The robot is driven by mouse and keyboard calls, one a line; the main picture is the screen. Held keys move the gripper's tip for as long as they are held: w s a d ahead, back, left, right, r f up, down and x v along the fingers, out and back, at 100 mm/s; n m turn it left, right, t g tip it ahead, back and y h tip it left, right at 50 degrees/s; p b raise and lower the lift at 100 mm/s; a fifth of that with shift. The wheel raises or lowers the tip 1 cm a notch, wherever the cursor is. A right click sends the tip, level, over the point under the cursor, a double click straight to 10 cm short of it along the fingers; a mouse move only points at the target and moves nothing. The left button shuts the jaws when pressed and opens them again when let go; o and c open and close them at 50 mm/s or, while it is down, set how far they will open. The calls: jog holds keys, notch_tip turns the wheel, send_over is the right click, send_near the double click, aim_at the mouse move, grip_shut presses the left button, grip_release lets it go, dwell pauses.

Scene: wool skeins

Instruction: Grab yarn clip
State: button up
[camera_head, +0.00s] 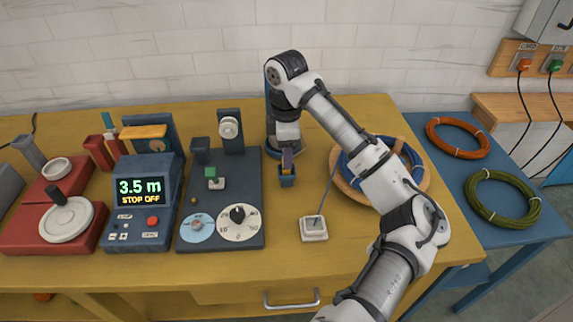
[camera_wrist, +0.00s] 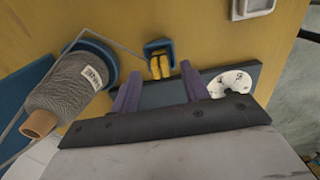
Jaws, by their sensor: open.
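The yellow yarn clip (camera_wrist: 160,67) sits in a small blue holder (camera_wrist: 157,45) in the wrist view. In the head view the holder (camera_head: 287,181) is just below my gripper (camera_head: 287,160), and the clip cannot be made out clearly. My gripper is open and empty. In the wrist view its two purple fingers (camera_wrist: 159,88) are apart, one toward each side of the clip, and do not appear to touch it. How far above the clip they are is hard to tell.
A grey yarn cone (camera_wrist: 68,85) on a blue base stands close to the left in the wrist view. A dark panel with dials (camera_head: 222,205) and a blue display box (camera_head: 140,200) are left of the holder. A white square block (camera_head: 313,229) and a round wooden reel (camera_head: 418,165) are right.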

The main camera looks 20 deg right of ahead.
notch_tip(320, 180, down, 3)
jog(key=shift+f, duration=0.15)
jog(key=shift+c, duration=0.2)
grip_shut()
